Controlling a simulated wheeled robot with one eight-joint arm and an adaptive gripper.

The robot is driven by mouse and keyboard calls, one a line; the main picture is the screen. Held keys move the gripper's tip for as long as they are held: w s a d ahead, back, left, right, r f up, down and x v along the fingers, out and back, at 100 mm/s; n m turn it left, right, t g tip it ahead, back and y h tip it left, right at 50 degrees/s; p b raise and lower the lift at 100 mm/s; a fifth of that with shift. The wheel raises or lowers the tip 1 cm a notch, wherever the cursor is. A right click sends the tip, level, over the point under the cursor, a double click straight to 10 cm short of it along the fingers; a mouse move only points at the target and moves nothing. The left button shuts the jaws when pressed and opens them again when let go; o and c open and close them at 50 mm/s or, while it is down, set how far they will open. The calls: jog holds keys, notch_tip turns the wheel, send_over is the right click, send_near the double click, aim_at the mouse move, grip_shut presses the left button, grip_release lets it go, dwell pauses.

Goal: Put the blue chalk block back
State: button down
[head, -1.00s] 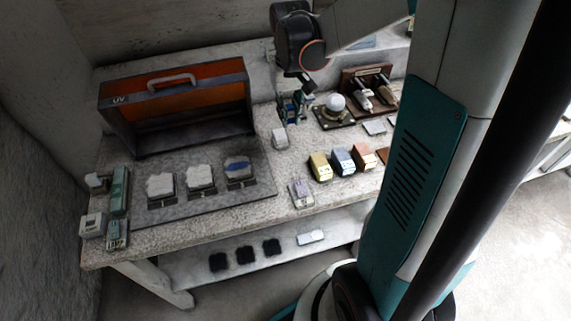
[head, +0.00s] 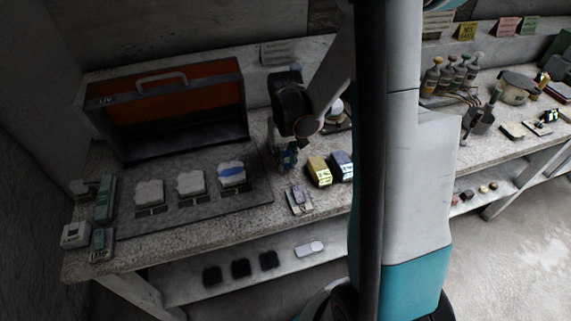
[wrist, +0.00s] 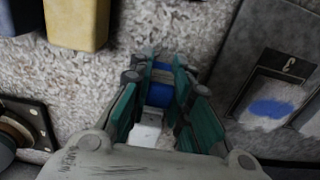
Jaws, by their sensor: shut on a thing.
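The blue chalk block (wrist: 160,95) sits between the green-padded fingers of my gripper (wrist: 158,100), which is shut on it. A small white block (wrist: 146,132) shows just below it in the wrist view, partly covered by the gripper; I cannot tell whether they touch. In the head view my gripper (head: 287,158) is low over the table, right of the dark mat and left of a yellow block (head: 319,171). The chalk block cannot be made out clearly there.
A blue-grey block (head: 342,165) stands beside the yellow one. White slabs (head: 149,193) lie on the dark mat (head: 190,217); the right one (head: 232,174) has a blue patch. An orange UV box (head: 165,95) stands behind. A small tray with a purple piece (head: 299,199) lies in front.

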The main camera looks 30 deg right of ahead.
aim_at(285, 153)
jog(key=shift+f, duration=0.9)
jog(key=shift+r, duration=0.1)
jog(key=c, duration=1.9)
grip_release()
jog(key=shift+f+b, duration=0.2)
jog(key=shift+b, duration=0.1)
jog(key=o, duration=0.4)
jog(key=shift+r, duration=0.1)
notch_tip(285, 153, up, 12)
jog(key=p, duration=0.4)
jog(key=shift+r+p, duration=0.15)
jog(key=shift+p, duration=0.15)
